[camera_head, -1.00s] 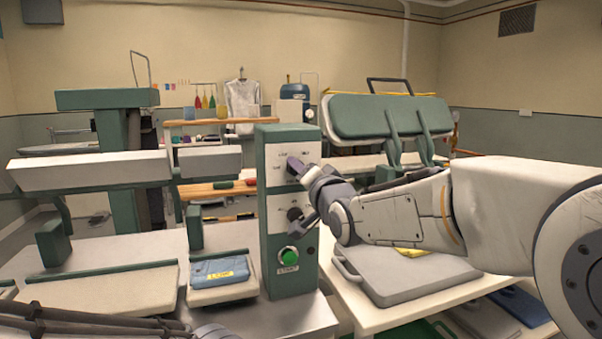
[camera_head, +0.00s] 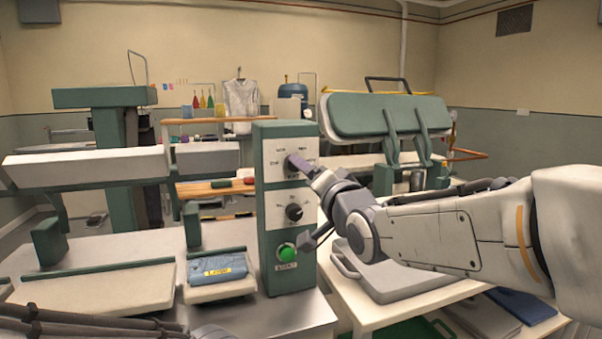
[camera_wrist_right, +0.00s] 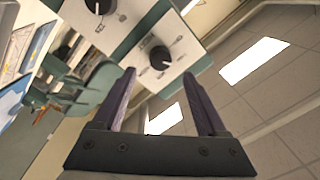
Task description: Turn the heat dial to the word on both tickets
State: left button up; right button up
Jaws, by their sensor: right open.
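A green control box (camera_head: 264,240) with a white front stands at the centre. My right gripper (camera_head: 298,165) is open at its upper dial, and its fingers largely hide that dial in the head view. In the right wrist view the black dial (camera_wrist_right: 160,57) lies beyond and between the open fingertips (camera_wrist_right: 158,85), apart from them. Its word labels are too small to read surely. A second black dial (camera_head: 294,212) is lower on the box. A yellow ticket (camera_head: 218,272) lies on a folded blue cloth (camera_head: 232,264); its print is blurred. No second ticket shows clearly.
A green button (camera_head: 287,252) is below the dials. A padded press board (camera_head: 100,290) lies left of the box. A grey board (camera_head: 400,285) rests on the white table at right, partly under my right arm. A green press head (camera_head: 385,115) stands behind.

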jog(key=v, duration=0.5)
jog(key=shift+b, duration=0.3)
